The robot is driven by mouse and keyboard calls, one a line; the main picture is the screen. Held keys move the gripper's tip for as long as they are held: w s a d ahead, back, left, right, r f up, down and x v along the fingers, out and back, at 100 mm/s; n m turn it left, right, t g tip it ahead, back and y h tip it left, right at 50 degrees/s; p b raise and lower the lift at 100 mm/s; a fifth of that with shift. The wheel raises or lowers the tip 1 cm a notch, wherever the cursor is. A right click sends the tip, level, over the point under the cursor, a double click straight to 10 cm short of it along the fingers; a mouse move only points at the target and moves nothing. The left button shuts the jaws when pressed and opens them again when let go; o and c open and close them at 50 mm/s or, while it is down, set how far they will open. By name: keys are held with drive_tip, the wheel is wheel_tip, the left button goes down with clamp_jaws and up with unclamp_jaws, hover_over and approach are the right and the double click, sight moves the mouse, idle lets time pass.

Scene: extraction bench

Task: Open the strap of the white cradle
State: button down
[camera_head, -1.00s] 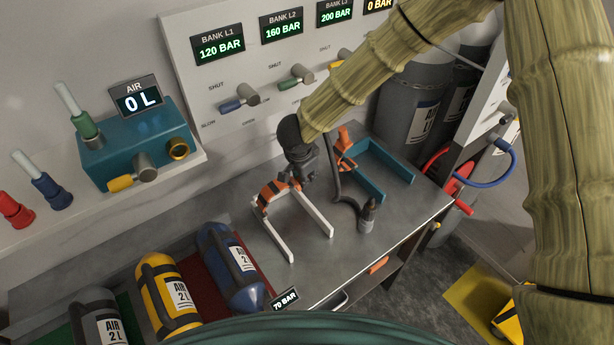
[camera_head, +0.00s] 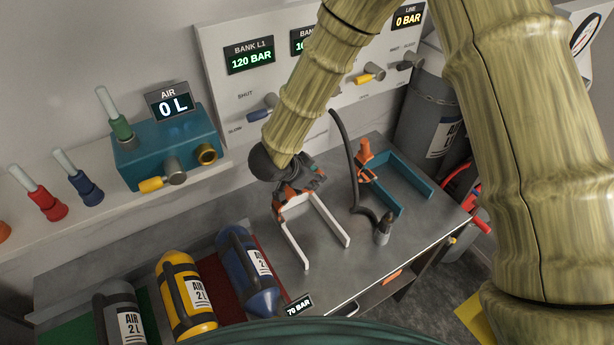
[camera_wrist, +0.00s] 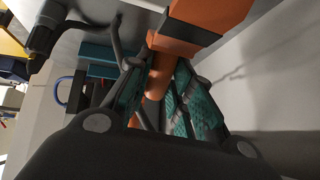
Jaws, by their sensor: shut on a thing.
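The white cradle (camera_head: 333,222) lies on the grey bench, its two white arms pointing toward the front. Its orange strap (camera_wrist: 205,22) is at the cradle's back end, largely covered by my gripper in the head view. My gripper (camera_head: 292,196) is over that back end, tilted. In the wrist view, my gripper's teal-padded fingers (camera_wrist: 158,88) are closed around a round orange part (camera_wrist: 160,68) of the strap. I cannot tell how far the strap is raised.
A teal cradle (camera_head: 412,178) with an upright orange strap stands to the right. A dark hose with a nozzle (camera_head: 383,232) stands between the cradles. Blue (camera_head: 240,262), yellow (camera_head: 175,275) and grey (camera_head: 113,310) cylinders lie at front left. The valve panel (camera_head: 215,60) is behind.

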drive_tip(key=c, duration=1.3)
unclamp_jaws()
drive_tip(key=shift+o, duration=0.2)
drive_tip(key=shift+s+a+r, duration=0.1)
drive_tip(key=shift+a+r, duration=0.05)
drive_tip(key=shift+r, duration=0.15)
drive_tip(key=v, duration=1.1)
drive_tip(key=shift+s, duration=0.1)
